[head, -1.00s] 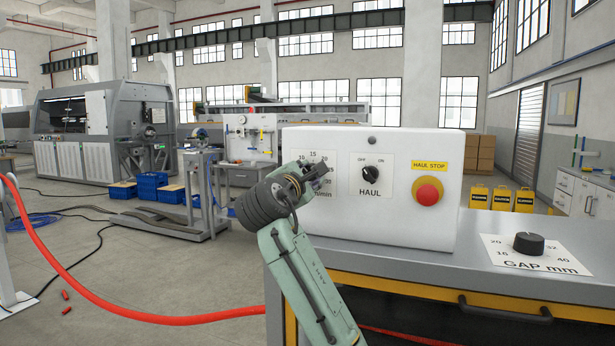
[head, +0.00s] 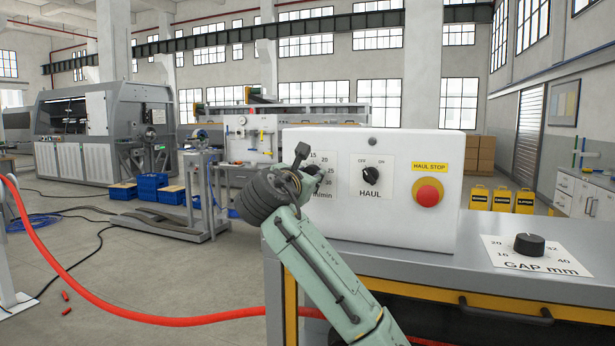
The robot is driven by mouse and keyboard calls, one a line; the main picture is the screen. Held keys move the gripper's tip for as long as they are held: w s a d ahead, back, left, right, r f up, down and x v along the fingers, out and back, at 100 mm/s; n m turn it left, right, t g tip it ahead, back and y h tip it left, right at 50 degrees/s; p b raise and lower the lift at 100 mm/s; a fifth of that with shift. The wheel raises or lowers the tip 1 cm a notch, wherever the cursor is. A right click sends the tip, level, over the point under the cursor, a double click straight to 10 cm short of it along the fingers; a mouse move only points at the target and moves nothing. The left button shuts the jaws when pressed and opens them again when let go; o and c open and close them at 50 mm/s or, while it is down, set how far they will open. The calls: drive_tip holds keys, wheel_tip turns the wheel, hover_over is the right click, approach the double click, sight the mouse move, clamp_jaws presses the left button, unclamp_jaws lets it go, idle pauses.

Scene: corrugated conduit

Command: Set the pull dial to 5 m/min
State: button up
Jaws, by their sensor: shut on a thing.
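The pull dial (head: 311,169) is on the left of the white control box's front face, beside printed numbers including 15 and 20 and the text m/min. My gripper (head: 303,166) is at the dial, shut on its knob. My wrist and gripper body cover the dial's left and lower parts, so its pointer and the low numbers are hidden. I cannot read the setting.
The white control box (head: 420,225) also carries a black HAUL switch (head: 371,175) and a red HAUL STOP button (head: 428,192) to the right. A GAP mm knob (head: 529,243) sits on the grey bench top (head: 470,255).

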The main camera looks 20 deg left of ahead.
drive_tip(key=shift+f, duration=0.15)
drive_tip(key=o, duration=1.2)
drive_tip(key=shift+s, duration=0.1)
drive_tip(key=s, duration=1.2)
drive_tip(key=shift+d+r, duration=0.25)
